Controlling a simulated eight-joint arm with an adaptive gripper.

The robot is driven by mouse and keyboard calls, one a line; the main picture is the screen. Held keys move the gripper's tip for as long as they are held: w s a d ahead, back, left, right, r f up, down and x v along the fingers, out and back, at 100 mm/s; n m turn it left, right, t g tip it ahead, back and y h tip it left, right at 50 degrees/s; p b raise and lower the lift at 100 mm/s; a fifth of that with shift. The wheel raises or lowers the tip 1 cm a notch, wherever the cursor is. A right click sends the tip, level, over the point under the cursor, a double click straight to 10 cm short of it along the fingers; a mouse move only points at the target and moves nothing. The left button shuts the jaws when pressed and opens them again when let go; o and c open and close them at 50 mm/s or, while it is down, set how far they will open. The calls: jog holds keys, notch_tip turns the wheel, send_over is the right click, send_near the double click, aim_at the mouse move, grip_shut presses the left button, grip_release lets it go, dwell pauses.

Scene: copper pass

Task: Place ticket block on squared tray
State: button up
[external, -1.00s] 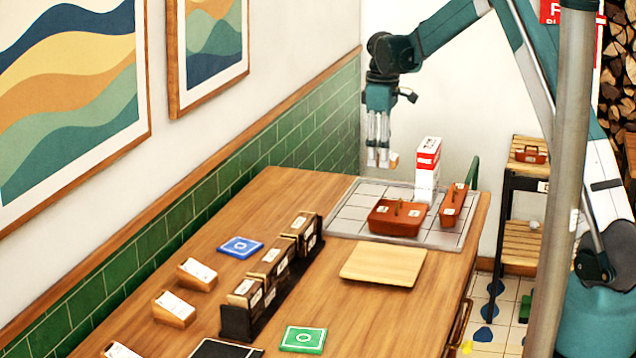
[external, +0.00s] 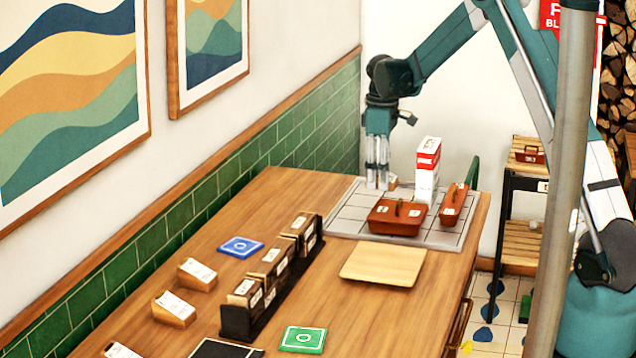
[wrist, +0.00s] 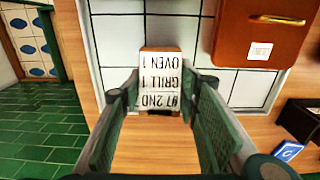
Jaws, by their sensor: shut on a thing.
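The ticket block (wrist: 160,72), a small wooden block with a white printed label reading "OVEN 1, GRILL 1, #7 2ND", is between the fingers of my gripper (wrist: 158,88) in the wrist view. My gripper (external: 377,187) is shut on it and points down over the far left part of the squared tray in the external view. The block (external: 392,183) shows only partly beside the fingertips. The squared tray (external: 347,222) is pale with a dark grid; its squares also show in the wrist view (wrist: 112,50). I cannot tell whether the block touches the tray.
A wooden board (external: 383,264) lies in front. A dark rack (external: 240,318) of blocks stands nearer.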

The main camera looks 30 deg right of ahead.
jog(key=shift+f, duration=0.15)
jog(key=shift+f, duration=1.75)
jog(key=shift+f, duration=0.15)
jog(key=o, duration=0.9)
jog(key=shift+r, duration=0.2)
notch_tip(320, 180, up, 12)
jog(key=shift+f, duration=0.1)
jog(key=shift+s+r, duration=0.1)
jog(key=shift+r, duration=0.1)
